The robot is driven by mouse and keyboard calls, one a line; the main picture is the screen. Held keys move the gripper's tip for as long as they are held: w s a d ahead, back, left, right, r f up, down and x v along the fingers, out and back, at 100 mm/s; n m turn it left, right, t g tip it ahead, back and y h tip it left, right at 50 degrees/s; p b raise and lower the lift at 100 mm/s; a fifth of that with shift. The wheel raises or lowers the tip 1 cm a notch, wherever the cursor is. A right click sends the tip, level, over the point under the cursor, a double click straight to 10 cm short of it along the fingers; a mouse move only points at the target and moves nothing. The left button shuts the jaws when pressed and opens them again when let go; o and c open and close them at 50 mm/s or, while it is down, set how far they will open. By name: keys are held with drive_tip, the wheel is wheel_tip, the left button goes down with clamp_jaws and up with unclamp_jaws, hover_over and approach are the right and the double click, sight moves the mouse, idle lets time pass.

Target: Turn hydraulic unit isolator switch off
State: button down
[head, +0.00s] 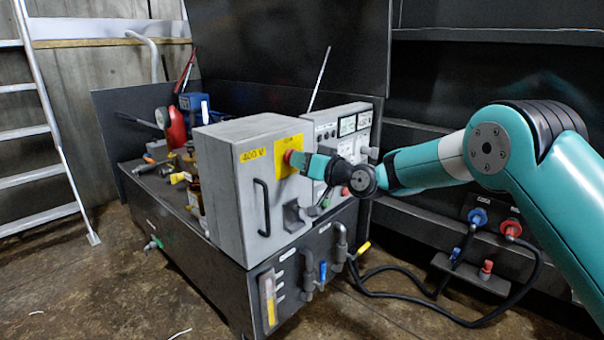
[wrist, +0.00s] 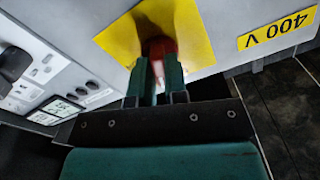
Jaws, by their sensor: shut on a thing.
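The isolator switch is a red knob (head: 291,157) on a yellow plate (head: 283,166) on the front of a grey cabinet marked 400 V. In the wrist view the red knob (wrist: 158,47) sits between the finger ends, in front of the yellow plate (wrist: 122,42). My gripper (head: 297,160) reaches in from the right and is shut on the knob. The fingers (wrist: 159,70) partly hide the knob, so its turn angle cannot be read.
A black handle (head: 262,207) and a grey connector (head: 293,215) are on the cabinet front below the switch. A panel with gauges (head: 343,125) stands to the right. Pipes (head: 308,270) and black hoses (head: 400,292) are lower down. A ladder (head: 45,110) leans at the far left.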

drive_tip(key=shift+f+n+b, duration=0.15)
drive_tip(key=shift+n+b, duration=1.8)
drive_tip(key=shift+n, duration=0.15)
drive_tip(key=c, duration=1.1)
unclamp_jaws()
drive_tip(key=shift+c, duration=0.2)
drive_tip(key=v, duration=1.7)
drive_tip(key=shift+d+p, duration=0.2)
drive_tip(key=shift+p, duration=0.2)
drive_tip(key=shift+s, duration=0.15)
